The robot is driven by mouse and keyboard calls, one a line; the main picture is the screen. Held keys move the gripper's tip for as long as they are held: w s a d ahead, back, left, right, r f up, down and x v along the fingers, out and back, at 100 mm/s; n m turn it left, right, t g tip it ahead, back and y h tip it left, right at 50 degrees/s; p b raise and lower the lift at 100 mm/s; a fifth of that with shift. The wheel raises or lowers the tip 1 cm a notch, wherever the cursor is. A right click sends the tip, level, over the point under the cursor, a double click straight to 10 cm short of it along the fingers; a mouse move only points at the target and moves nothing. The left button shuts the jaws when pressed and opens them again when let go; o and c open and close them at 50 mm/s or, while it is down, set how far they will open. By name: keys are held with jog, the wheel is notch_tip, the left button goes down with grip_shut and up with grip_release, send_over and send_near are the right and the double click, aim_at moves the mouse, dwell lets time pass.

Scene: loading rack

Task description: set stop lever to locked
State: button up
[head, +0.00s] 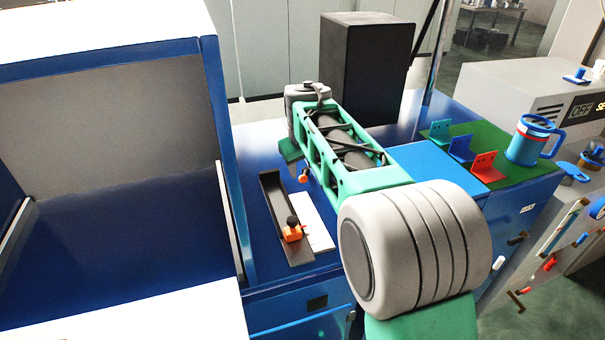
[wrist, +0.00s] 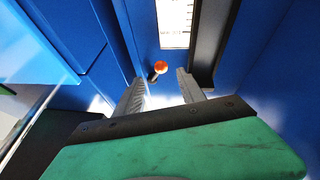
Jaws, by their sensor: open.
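A small lever with an orange ball knob and a dark stem, which I take as the stop lever, stands on the blue surface. In the wrist view its knob (wrist: 160,67) lies just beyond and between my fingertips, apart from both. In the head view the orange knob (head: 303,179) shows below my forearm, near the far end of a white scale strip (head: 312,222). My gripper (wrist: 161,82) is open and empty, its two grey fingers spread towards the lever. In the head view its fingers are hidden behind my arm. I cannot tell the lever's setting.
A black channel rail (head: 270,205) runs beside the strip, carrying an orange block with a black knob (head: 292,230). A black box (head: 365,70) stands behind. At right, a green mat (head: 440,134) holds several brackets and a blue mug (head: 528,140). A blue-framed rack (head: 215,120) stands left.

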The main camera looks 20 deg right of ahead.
aim_at(303, 177)
jog(key=p+x, duration=0.1)
jog(key=x, duration=0.5)
jog(key=shift+c, duration=0.5)
grip_shut()
jog(key=shift+a, duration=0.1)
dwell(0.6)
